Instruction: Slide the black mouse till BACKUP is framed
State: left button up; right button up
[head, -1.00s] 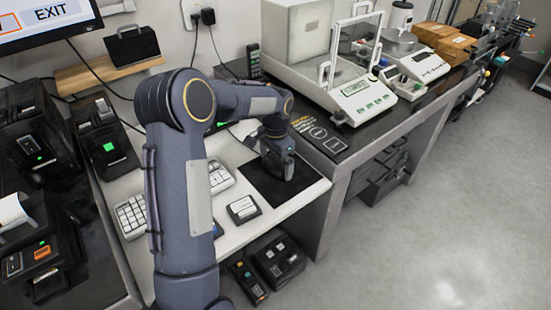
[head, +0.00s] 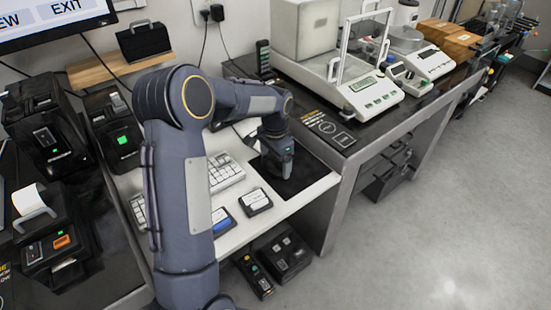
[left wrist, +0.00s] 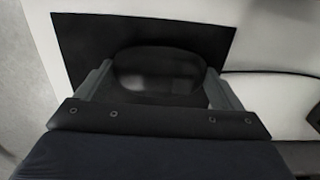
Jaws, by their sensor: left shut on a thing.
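The black mouse (left wrist: 158,72) sits on the black mat (left wrist: 75,35) in the left wrist view, between the two grey fingers of my left gripper (left wrist: 160,84), which is shut on it. In the head view my left gripper (head: 281,170) points down onto the mat (head: 308,178) on the white desk, and it hides the mouse. The monitor (head: 55,22) at the top left is cut off by the picture edge. It shows a button ending in "EW" and an "EXIT" button; no BACKUP label is in view. My right gripper is not in view.
A white keyboard (head: 224,172) and a small white-topped device (head: 255,201) stand left of the mat. A balance (head: 368,95) stands on the dark table to the right. Small dark devices crowd the left side.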

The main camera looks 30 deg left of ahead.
aim_at(273, 161)
pick_arm(q)
jog(key=shift+s+a, duration=0.1)
jog(key=shift+s, duration=0.2)
jog(key=o, duration=0.8)
jog(key=shift+r+p, duration=0.5)
jog(key=shift+r, duration=3.45)
